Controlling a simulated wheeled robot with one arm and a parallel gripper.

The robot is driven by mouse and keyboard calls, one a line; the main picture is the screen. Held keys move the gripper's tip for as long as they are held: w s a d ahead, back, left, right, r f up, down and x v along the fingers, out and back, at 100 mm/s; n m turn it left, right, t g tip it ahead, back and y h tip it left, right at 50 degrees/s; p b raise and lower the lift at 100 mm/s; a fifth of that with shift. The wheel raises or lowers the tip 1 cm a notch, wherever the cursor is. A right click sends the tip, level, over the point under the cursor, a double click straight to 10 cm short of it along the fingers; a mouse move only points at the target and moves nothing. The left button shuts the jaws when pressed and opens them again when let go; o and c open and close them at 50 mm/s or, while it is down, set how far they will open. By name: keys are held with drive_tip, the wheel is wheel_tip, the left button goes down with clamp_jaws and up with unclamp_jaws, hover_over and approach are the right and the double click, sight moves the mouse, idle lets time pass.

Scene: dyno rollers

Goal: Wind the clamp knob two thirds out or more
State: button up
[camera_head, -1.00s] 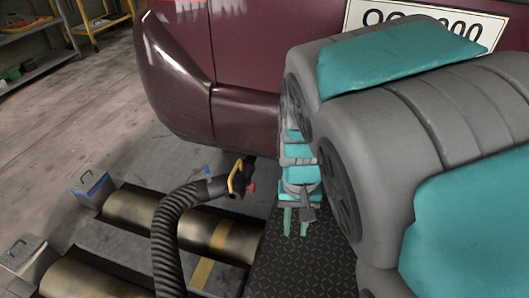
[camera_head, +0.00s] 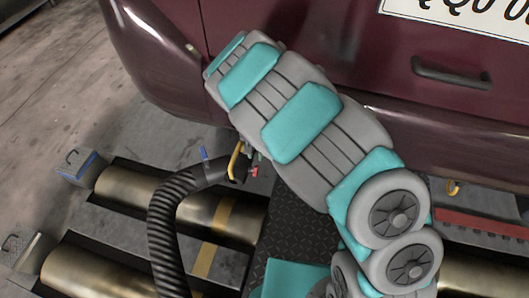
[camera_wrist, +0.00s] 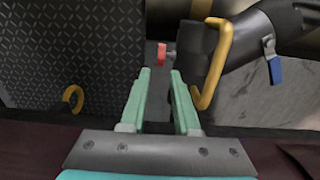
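The red clamp knob (camera_wrist: 161,54) sticks out on a short stem from the dark nozzle (camera_wrist: 192,58) in the wrist view. It also shows as a small red spot in the head view (camera_head: 254,172). My gripper (camera_wrist: 160,76) has two green fingers, apart and with nothing between them. The knob lies just beyond the fingertips, roughly in line with the gap; I see no contact. In the head view my gripper is mostly hidden behind my arm. The nozzle carries a yellow handle (camera_wrist: 217,65) and ends the black ribbed hose (camera_head: 167,225).
A blue lever (camera_wrist: 275,70) sits on the hose end. The maroon car's bumper (camera_head: 160,85) overhangs the nozzle. Metal rollers (camera_head: 130,190) and a dark tread plate (camera_head: 300,230) lie below. A yellow ring (camera_wrist: 73,97) is at the left in the wrist view.

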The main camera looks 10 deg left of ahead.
sight(256, 168)
drive_tip(key=shift+w+a+f, duration=0.1)
drive_tip(key=shift+a+f, duration=0.05)
drive_tip(key=shift+f, duration=0.25)
drive_tip(key=shift+f+p, duration=0.45)
drive_tip(key=shift+f, duration=3.25)
drive_tip(key=shift+c, duration=0.3)
clamp_jaws()
